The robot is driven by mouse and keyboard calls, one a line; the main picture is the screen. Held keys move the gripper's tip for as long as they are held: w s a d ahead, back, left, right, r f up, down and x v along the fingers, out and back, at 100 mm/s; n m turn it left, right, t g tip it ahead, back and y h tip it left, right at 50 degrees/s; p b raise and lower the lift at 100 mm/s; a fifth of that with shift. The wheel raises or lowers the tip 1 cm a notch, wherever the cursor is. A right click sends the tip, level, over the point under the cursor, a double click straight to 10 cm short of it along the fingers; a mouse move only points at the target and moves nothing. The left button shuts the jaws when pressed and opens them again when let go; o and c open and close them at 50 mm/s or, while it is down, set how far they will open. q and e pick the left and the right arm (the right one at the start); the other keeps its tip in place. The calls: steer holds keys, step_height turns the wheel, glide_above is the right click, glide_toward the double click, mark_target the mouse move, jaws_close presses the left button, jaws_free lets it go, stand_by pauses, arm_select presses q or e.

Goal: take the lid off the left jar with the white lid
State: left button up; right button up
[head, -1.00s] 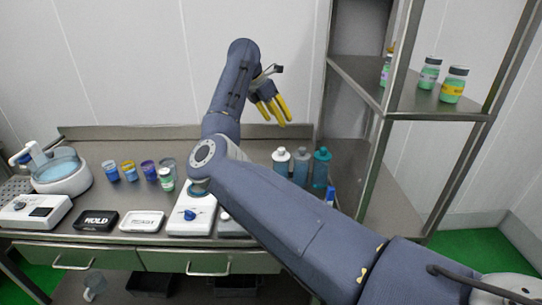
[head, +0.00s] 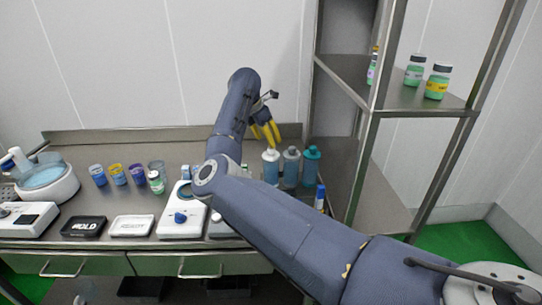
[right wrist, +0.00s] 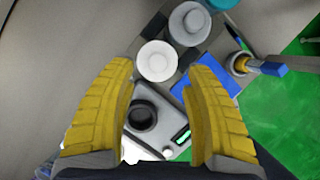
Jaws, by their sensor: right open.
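The left jar (head: 270,174) stands on the bench, bluish with a white lid (head: 270,154). In the right wrist view its white lid (right wrist: 157,60) is seen from above, just beyond the fingertips. My right gripper (head: 266,134) is open, its yellow fingers pointing down close above the white lid. In the right wrist view the fingers (right wrist: 165,75) are spread with nothing between them. Contact with the lid does not show. My left gripper is not in view.
A jar with a grey lid (head: 291,153) and one with a teal lid (head: 312,152) stand close on the right. A blue item (head: 320,196) is in front of them. A steel shelf (head: 400,100) with small bottles rises on the right. Small cups (head: 117,175) stand on the left.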

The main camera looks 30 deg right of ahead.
mark_target(271, 153)
steer(key=shift+a+x, duration=0.15)
steer(key=shift+x, duration=1.3)
steer(key=shift+a+x, duration=0.1)
steer(key=shift+x, duration=1.3)
steer(key=shift+f, duration=0.15)
jaws_close()
